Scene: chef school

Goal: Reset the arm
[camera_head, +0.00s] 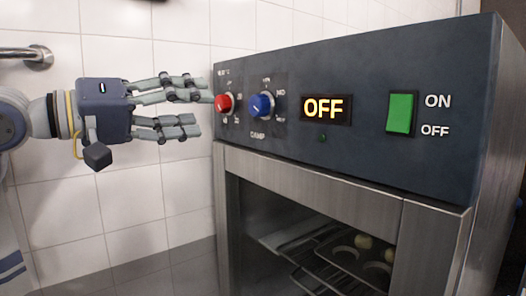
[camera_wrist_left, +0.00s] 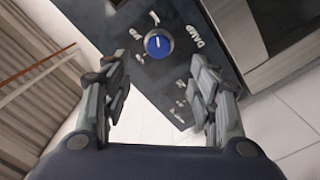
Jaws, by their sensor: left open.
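My left gripper (camera_head: 190,107) comes in from the left in the head view. Its fingers are spread open and empty, with their tips close to the red knob (camera_head: 223,103) on the oven's control panel. I cannot tell whether the tips touch the panel. In the left wrist view the open left gripper (camera_wrist_left: 160,98) faces the panel, and the blue knob (camera_wrist_left: 158,43) shows just beyond the gap between the fingers. The red knob cannot be made out there. My right gripper is not in view.
The blue knob also shows in the head view (camera_head: 262,105). The display (camera_head: 325,108) reads OFF, and a green switch (camera_head: 400,113) sits to its right. Below, the oven (camera_head: 310,178) holds a tray with round items on racks (camera_head: 318,266). A tiled wall (camera_head: 60,200) stands behind.

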